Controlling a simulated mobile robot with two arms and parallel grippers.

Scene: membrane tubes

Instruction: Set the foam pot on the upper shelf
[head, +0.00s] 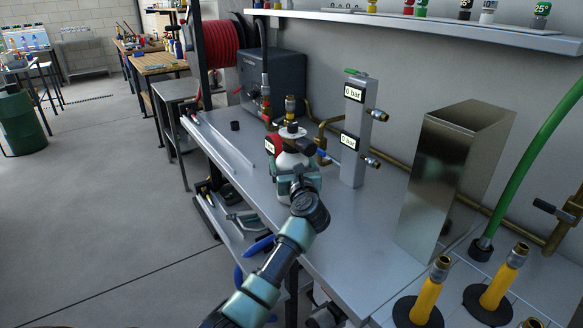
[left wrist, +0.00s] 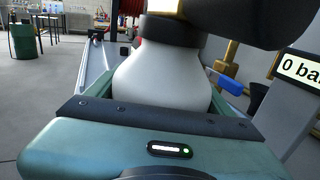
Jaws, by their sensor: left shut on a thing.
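The foam pot (head: 291,161) is a white rounded vessel with dark fittings on top, at the middle of the head view over the bench. My left gripper (head: 295,182) is shut on the pot, with the arm reaching up from below. In the left wrist view the white body of the pot (left wrist: 160,75) fills the space between the green jaws, and a dark fitting covers its top. The pot's base is hidden, so I cannot tell if it touches the bench. My right gripper is not in view.
A grey post (head: 357,130) with two "0 bar" displays and brass fittings stands close right of the pot. A tall metal box (head: 440,185) is further right, near yellow-handled brass fittings (head: 430,290). A dark grey unit (head: 275,80) sits behind. The bench's left part is mostly clear.

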